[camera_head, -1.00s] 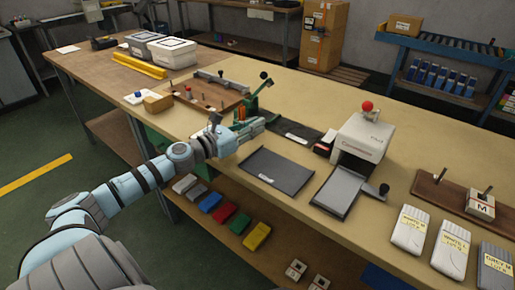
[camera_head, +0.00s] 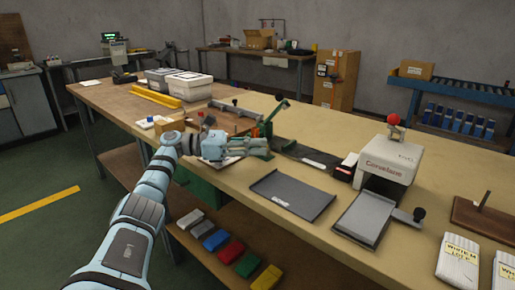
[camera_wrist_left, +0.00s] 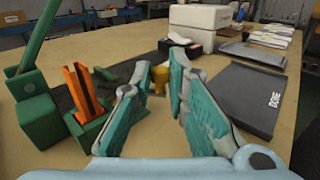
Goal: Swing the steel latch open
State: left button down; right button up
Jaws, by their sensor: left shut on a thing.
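My left gripper (camera_head: 262,147) is over the bench beside the green stand in the head view. In the left wrist view its two teal-padded fingers (camera_wrist_left: 165,85) stand apart, closed on a small brass-coloured knob (camera_wrist_left: 160,75) between their tips. The knob is mostly hidden by the fingers, and what it is fixed to is not clear. A grey metal bar (camera_head: 236,109) lies across the wooden board behind the gripper. I cannot tell for sure which part is the steel latch. My right gripper is not in view.
The green stand with its lever (camera_wrist_left: 33,95) and an orange upright piece (camera_wrist_left: 85,92) are close left of the fingers. A dark tray (camera_head: 292,195) lies to the right. A white press (camera_head: 388,165) with a red knob stands further right.

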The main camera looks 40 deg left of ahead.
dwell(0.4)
pick_arm(q)
jog(key=c, duration=1.6)
grip_release()
jog(key=shift+o, duration=0.2)
jog(key=v, duration=0.7)
jog(key=shift+w+a+r, duration=0.1)
jog(key=shift+a, duration=0.05)
jog(key=shift+s+a, duration=0.15)
jog(key=shift+s, duration=0.05)
